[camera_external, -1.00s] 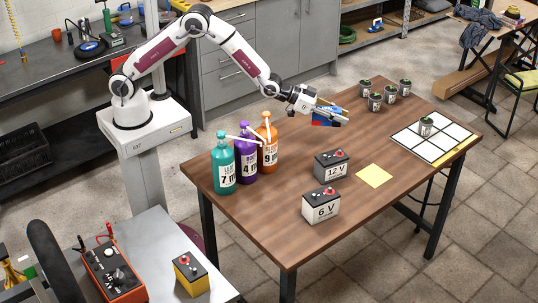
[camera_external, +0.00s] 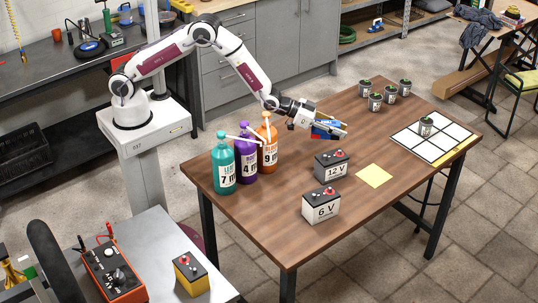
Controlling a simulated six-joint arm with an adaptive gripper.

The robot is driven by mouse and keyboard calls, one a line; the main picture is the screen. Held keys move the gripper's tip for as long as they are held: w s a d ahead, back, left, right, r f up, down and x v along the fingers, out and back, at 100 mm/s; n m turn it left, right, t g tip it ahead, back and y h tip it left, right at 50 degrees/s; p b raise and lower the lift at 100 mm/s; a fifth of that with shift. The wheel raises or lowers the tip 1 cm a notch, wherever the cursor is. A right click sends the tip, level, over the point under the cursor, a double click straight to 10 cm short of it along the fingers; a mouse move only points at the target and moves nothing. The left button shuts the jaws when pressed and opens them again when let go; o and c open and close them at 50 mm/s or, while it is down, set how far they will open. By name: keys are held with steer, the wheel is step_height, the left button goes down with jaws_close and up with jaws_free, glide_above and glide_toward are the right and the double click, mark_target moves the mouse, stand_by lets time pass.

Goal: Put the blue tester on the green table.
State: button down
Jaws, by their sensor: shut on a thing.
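My gripper (camera_external: 340,130) is at the far-left part of the brown wooden table (camera_external: 245,205), just right of the orange bottle. It is shut on a small blue thing with a red part, which looks like the blue tester (camera_external: 325,135). The fingers hide part of it. It appears to be held low over the table top; I cannot tell whether it touches the wood. I cannot make out a green table in this view.
Teal (camera_external: 223,165), purple (camera_external: 246,158) and orange (camera_external: 267,145) pump bottles stand left of my gripper. The 12 V (camera_external: 331,165) and 6 V (camera_external: 321,205) batteries stand in front. Several small cans and a white grid board (camera_external: 448,145) are to the right.

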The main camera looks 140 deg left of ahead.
steer(key=shift+f, duration=1.75)
steer(key=shift+f, duration=0.15)
steer(key=shift+f, duration=1.75)
steer(key=shift+f, duration=0.15)
steer(key=c, duration=1.7)
jaws_free()
